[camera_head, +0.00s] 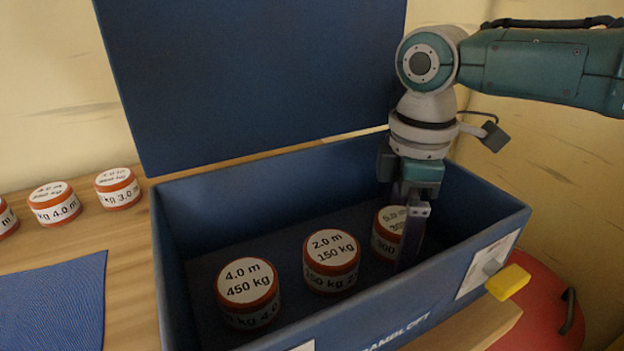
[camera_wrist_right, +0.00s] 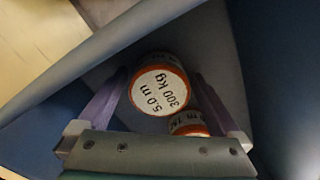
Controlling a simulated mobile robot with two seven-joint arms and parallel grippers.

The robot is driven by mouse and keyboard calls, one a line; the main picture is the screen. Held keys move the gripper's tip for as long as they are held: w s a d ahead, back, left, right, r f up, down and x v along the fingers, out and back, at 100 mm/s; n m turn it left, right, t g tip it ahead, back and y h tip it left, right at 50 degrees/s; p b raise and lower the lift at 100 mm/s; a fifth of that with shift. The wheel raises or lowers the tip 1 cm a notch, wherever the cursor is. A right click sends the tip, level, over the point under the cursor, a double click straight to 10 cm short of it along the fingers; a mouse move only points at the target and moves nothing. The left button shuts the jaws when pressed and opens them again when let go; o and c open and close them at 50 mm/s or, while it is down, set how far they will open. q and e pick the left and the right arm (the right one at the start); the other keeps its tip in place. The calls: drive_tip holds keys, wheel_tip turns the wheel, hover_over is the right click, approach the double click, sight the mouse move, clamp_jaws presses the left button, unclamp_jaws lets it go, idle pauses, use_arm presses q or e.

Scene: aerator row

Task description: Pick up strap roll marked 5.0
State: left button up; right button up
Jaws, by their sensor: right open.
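The strap roll marked 5.0 m (camera_head: 388,226) stands in the blue box, the rightmost of three orange rolls with white labels. In the head view my right gripper (camera_head: 410,235) reaches down into the box and partly hides it. In the right wrist view the 5.0 m, 300 kg label (camera_wrist_right: 159,90) faces the camera, between the two fingers of my open right gripper (camera_wrist_right: 160,95). Contact with the roll cannot be told. Part of another roll (camera_wrist_right: 188,124) shows beside it near the right finger. My left gripper is not in view.
The 2.0 m roll (camera_head: 331,262) and 4.0 m roll (camera_head: 248,292) stand in the same box (camera_head: 170,262). Its lid (camera_head: 250,70) is raised behind. More rolls (camera_head: 55,204) stand on the wooden table at left, near a blue mat (camera_head: 55,305). A yellow-tabbed latch (camera_head: 507,281) sticks out at the right.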

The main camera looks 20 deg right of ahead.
drive_tip(key=shift+r, duration=0.1)
drive_tip(key=c, duration=1.4)
